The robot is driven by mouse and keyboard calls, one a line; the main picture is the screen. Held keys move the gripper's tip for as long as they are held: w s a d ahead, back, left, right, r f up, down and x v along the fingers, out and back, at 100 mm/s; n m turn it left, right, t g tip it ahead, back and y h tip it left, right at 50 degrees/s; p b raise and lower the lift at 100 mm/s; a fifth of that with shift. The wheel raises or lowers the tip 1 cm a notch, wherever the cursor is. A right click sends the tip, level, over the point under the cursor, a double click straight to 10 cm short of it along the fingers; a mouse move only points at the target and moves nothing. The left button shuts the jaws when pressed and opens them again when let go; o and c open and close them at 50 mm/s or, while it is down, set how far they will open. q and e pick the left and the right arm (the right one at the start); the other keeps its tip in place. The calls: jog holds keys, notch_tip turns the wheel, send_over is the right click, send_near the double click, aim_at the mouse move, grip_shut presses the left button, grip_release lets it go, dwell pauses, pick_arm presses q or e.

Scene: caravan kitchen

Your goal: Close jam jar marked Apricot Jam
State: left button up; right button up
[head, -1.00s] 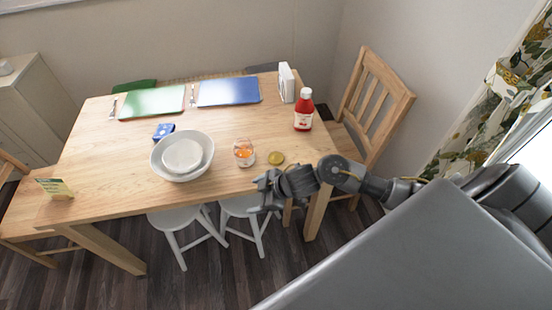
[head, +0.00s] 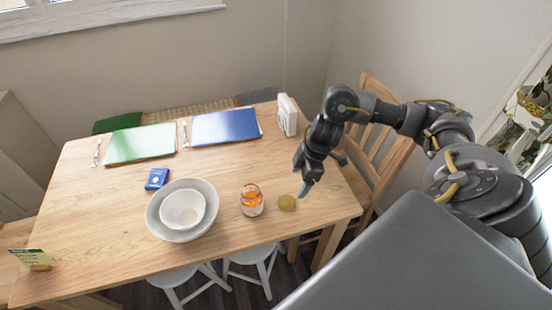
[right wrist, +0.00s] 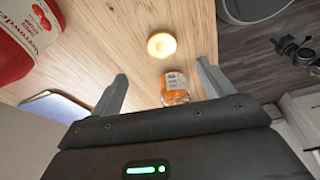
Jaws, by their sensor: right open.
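The jam jar (head: 252,200), glass with orange contents and a pale label, stands without a lid near the table's front edge. A round gold lid (head: 286,202) lies flat on the table just right of it. In the right wrist view, the lid (right wrist: 161,45) shows ahead between the fingers, and the jar (right wrist: 174,88) shows nearer the palm. The label's words are too small to read. My right gripper (head: 303,190) is open and empty, pointing down above the table beside the lid. My left gripper is not in view.
A large white bowl (head: 158,217) with a smaller bowl (head: 183,210) inside stands left of the jar.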

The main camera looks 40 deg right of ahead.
send_over(287, 202)
jog(key=d, duration=0.2)
jog(key=f, duration=0.3)
jog(key=s+f, duration=0.1)
jog(key=f, duration=0.1)
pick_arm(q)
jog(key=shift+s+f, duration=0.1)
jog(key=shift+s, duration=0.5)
pick_arm(e)
jog(key=shift+w+f, duration=0.1)
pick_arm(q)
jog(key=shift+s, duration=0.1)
pick_arm(e)
jog(key=shift+a+f, duration=0.15)
jog(key=shift+f, duration=0.2)
jog(key=shift+x, duration=2.2)
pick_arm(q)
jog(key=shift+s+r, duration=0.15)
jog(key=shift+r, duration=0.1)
pick_arm(e)
jog(key=shift+a, duration=0.1)
jog(key=shift+c, duration=0.3)
